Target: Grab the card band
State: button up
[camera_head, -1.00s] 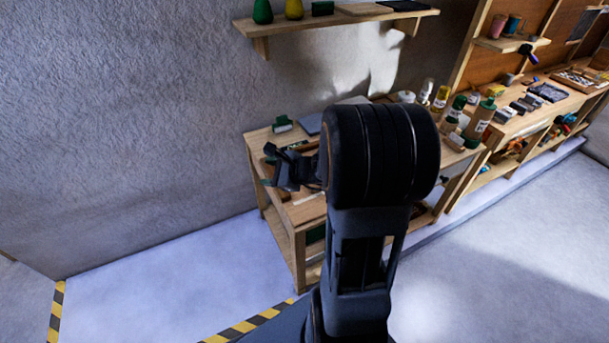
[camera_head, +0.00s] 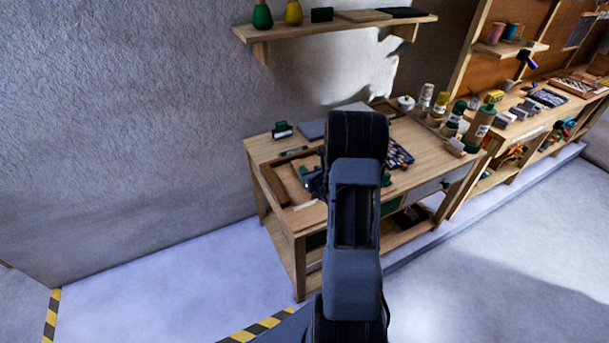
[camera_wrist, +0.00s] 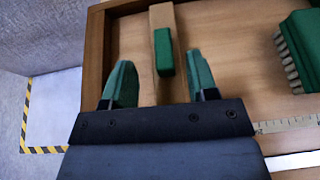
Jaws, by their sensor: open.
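In the wrist view, a pale tan strip with a green piece, which looks like the card band (camera_wrist: 163,52), lies by the left side of a wood-rimmed tray (camera_wrist: 97,45). My gripper (camera_wrist: 159,62) is open, with one green fingertip on each side of the strip. Nothing is clamped. The gap in height between fingertips and strip cannot be judged. In the head view, the tray (camera_head: 270,184) sits on the wooden table, and my arm hides most of the gripper and the band.
A green brush-like tool (camera_wrist: 302,45) lies right of the gripper, with a ruler strip (camera_wrist: 288,125) nearer. Several bottles (camera_head: 480,122) stand at the table's right end. A wooden shelf (camera_head: 340,27) hangs on the wall above.

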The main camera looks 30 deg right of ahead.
aim_at(304, 168)
jog(key=shift+p+x, duration=0.85)
jog(key=shift+x, duration=2.2)
jog(key=shift+s, duration=0.1)
grip_shut()
